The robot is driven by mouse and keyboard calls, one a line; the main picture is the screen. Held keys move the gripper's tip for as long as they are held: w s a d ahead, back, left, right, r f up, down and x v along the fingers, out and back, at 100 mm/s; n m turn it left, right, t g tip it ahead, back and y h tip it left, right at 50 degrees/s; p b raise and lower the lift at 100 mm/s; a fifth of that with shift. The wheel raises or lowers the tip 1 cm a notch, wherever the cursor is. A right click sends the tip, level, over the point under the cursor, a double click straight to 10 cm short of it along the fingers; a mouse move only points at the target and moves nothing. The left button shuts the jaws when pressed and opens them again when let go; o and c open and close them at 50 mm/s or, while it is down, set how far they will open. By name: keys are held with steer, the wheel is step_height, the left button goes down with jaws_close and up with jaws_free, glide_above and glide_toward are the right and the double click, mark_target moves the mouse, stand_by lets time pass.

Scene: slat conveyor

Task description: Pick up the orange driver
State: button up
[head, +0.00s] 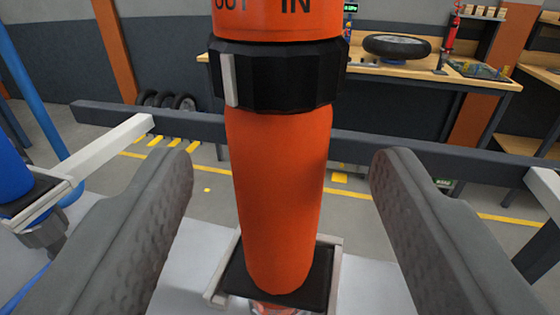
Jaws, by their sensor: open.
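The orange driver (280,190) stands upright in the middle of the head view, very close. It has a black collar (290,75) and an orange upper part with the letters "OUT" and "IN", cut off by the top edge. Its lower end is over a small black pad with a light metal frame (333,262). My gripper (281,170) is open, with one grey padded finger on each side of the driver's orange shaft. Gaps show between the shaft and both fingers, so neither appears to touch it. The driver's top is out of view.
A blue object (12,165) stands on a similar holder at the left edge. A dark rail (360,140) runs across behind the driver. Beyond it are a workbench (440,72) with a tire (396,46), a red extinguisher (451,35) and several tires on the floor (168,100).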

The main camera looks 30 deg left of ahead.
steer(key=shift+x, duration=2.85)
jaws_close()
